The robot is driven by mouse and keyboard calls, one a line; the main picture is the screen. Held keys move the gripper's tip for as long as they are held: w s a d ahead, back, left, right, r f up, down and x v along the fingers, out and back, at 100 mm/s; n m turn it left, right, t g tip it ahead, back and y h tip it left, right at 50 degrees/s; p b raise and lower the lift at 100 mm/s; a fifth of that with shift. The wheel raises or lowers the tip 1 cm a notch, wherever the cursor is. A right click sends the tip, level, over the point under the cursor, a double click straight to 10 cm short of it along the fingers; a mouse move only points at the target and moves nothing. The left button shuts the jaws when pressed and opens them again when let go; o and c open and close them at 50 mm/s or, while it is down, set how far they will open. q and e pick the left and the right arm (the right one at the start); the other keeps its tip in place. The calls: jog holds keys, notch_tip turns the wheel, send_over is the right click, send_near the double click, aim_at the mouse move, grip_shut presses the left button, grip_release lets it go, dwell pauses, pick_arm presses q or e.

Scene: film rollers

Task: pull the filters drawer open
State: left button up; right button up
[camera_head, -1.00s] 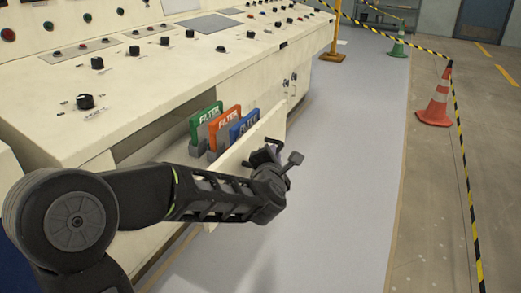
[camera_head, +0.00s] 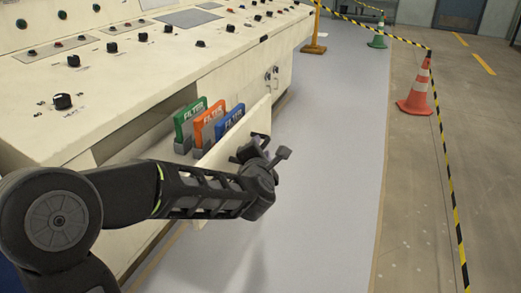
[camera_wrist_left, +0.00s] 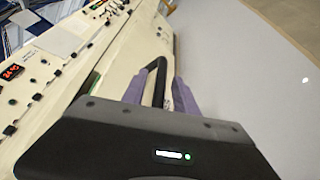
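The filters drawer (camera_head: 230,147) stands pulled out from the cream console, its front panel well clear of the cabinet. Green, orange and blue filters (camera_head: 208,123) stand upright in it. My left gripper (camera_head: 262,147) is at the outer face of the drawer front. In the left wrist view the black bar handle (camera_wrist_left: 160,82) lies between the two purple fingers (camera_wrist_left: 165,88). A gap shows between the handle and the right finger, so the gripper looks open around the handle. My right gripper is in neither view.
The console (camera_head: 130,75) with knobs and buttons runs along the left. The pale floor (camera_head: 325,150) right of the drawer is clear. A striped cone (camera_head: 416,95) and yellow-black tape (camera_head: 447,165) stand farther right.

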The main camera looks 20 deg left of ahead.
pick_arm(q)
jog(key=shift+s+r, duration=0.1)
jog(key=shift+s, duration=0.05)
jog(key=p+v, duration=0.1)
jog(key=v, duration=0.6)
jog(key=shift+s+p, duration=0.25)
jog(key=shift+p, duration=0.05)
